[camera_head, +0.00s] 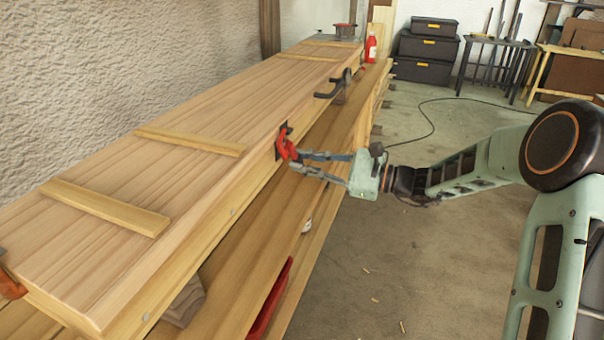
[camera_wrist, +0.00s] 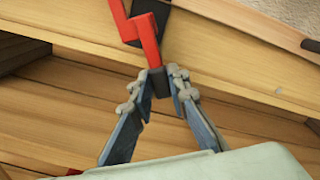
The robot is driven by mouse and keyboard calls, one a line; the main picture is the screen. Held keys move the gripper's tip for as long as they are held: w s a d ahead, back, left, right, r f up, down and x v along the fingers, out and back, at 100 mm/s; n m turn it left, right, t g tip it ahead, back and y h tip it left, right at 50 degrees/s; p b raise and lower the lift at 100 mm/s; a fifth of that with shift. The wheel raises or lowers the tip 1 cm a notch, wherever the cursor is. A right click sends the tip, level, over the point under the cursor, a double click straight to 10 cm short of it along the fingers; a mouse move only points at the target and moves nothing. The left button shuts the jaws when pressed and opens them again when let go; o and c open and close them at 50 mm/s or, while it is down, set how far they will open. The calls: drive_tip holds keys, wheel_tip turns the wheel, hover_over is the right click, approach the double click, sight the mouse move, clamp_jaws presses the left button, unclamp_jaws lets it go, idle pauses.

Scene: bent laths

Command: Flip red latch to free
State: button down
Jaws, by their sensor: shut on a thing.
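The red latch (camera_head: 287,146) sits on a dark plate at the front edge of the long wooden box (camera_head: 200,150). In the wrist view the red latch (camera_wrist: 146,38) is a bent red lever ending in a dark tip. My gripper (camera_head: 297,161) reaches in from the right. In the wrist view my gripper (camera_wrist: 161,82) has its fingertips closed around the dark lower end of the latch.
A black handle (camera_head: 335,85) sticks out from the box front farther along. A red bottle (camera_head: 371,48) stands at the far end. A red tray (camera_head: 270,300) lies below the box. Open floor (camera_head: 380,280) lies to the right.

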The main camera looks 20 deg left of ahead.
drive_tip(key=shift+w+d+r+n+b, duration=0.1)
drive_tip(key=shift+w+r+n+b, duration=0.45)
drive_tip(key=shift+n+b, duration=0.8)
drive_tip(key=shift+w+r+n+b, duration=0.4)
drive_tip(key=shift+r+n+b, duration=0.45)
drive_tip(key=shift+n, duration=0.95)
drive_tip(key=shift+w+d+r+n+b, duration=0.1)
drive_tip(key=shift+w+r+n+b, duration=0.45)
drive_tip(key=shift+n+b, duration=0.85)
drive_tip(key=shift+s+r+n, duration=0.1)
drive_tip(key=shift+r+n, duration=0.05)
drive_tip(key=shift+n, duration=0.1)
drive_tip(key=c, duration=1.8)
unclamp_jaws()
drive_tip(key=shift+c, duration=0.2)
drive_tip(key=s+d, duration=0.1)
drive_tip(key=d, duration=1.1)
drive_tip(key=shift+a, duration=0.1)
